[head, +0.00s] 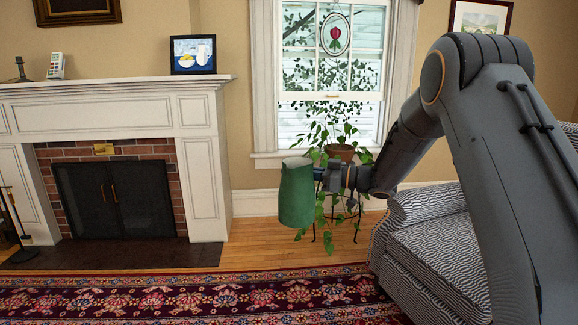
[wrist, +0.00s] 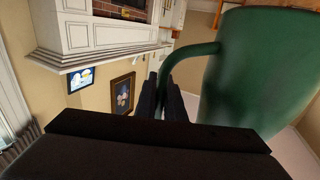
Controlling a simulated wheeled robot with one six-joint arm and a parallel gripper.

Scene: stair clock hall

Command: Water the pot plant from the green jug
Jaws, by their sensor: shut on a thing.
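The green jug (head: 296,195) hangs in the air in the head view, roughly upright, in front of the window wall. My gripper (head: 322,176) is at its right side, shut on the handle. In the wrist view the jug (wrist: 262,75) fills the right side, and its curved handle runs between my gripper's fingers (wrist: 172,95). The pot plant (head: 341,152) stands behind and to the right of the jug, in a brown pot on a thin dark stand before the window. Its leaves trail down, partly hidden by the jug and my arm. The jug's inside cannot be made out.
A striped armchair (head: 440,235) stands at the right, close under my arm. A white fireplace (head: 205,150) with a dark screen is at the left. A patterned red rug (head: 180,295) covers the front floor. Bare wood floor (head: 255,240) lies between rug and wall.

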